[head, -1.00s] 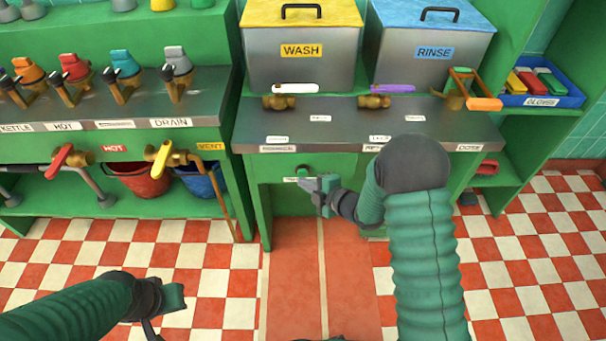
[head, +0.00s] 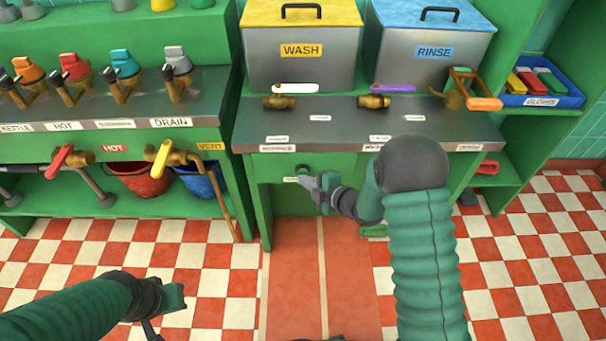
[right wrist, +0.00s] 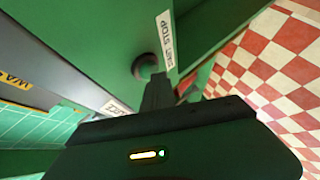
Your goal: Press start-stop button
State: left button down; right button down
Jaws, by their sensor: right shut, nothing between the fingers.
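The start-stop button (right wrist: 146,66) is a small round dark-green knob on the green cabinet front, beside a white START STOP label (right wrist: 165,42). In the head view the button (head: 303,170) shows just above my right gripper's tip. My right gripper (head: 304,181) is shut and empty, pointing at the panel. In the right wrist view its fingers (right wrist: 158,91) reach up to the button's lower edge and overlap it. I cannot tell whether they touch. My left gripper (head: 167,305) hangs low over the floor at the left, and its jaw opening is unclear.
A steel counter (head: 345,128) with taps lies above the button panel. Wash (head: 300,55) and rinse (head: 430,50) tanks stand behind it. A yellow-handled vent valve (head: 160,160) and a copper pipe are to the left.

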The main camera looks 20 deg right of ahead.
jog(key=shift+s+a, duration=0.2)
jog(key=shift+s, duration=0.65)
jog(key=s+a, duration=0.1)
jog(key=s, duration=0.4)
jog(key=shift+s+a+b, duration=0.35)
jog(key=shift+s, duration=0.05)
